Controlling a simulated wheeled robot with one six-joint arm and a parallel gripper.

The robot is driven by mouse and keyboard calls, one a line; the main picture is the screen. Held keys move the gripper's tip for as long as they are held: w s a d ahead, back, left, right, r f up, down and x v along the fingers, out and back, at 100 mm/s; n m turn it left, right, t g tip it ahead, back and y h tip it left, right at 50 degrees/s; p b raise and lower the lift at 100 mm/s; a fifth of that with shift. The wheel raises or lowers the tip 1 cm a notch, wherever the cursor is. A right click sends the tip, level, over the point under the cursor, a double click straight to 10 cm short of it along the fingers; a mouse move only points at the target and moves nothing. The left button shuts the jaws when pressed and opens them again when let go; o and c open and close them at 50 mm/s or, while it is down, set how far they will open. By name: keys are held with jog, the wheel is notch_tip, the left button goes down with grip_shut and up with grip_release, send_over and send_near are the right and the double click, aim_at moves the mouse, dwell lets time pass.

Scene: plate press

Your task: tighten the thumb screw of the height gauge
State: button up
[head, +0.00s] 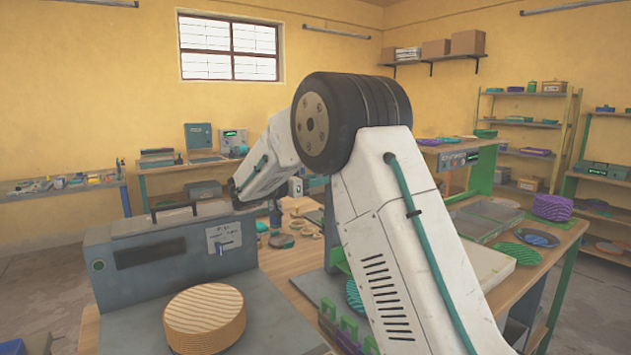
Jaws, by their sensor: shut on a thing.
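My white arm rises from the lower right, bends at a large black joint and reaches down and left over the workbench. Its dark wrist and my gripper (275,216) are small at its far end, just beyond the grey press-like machine. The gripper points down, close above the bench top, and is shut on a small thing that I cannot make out. I cannot pick out the height gauge or its thumb screw; the arm and the machine cover part of that area.
The grey machine (150,255) has a handle on top and a stack of round tan plates (204,312) in front. Small round parts (281,241) lie on the bench near my gripper. Right of my arm are a purple stack (552,207) and a green disc (517,253).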

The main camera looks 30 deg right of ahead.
jog(key=shift+f, duration=0.1)
dwell(0.3)
jog(key=o, duration=1)
jog(key=shift+a, duration=0.15)
jog(key=a, duration=0.7)
jog(key=shift+s+a, duration=0.15)
jog(key=shift+a, duration=0.15)
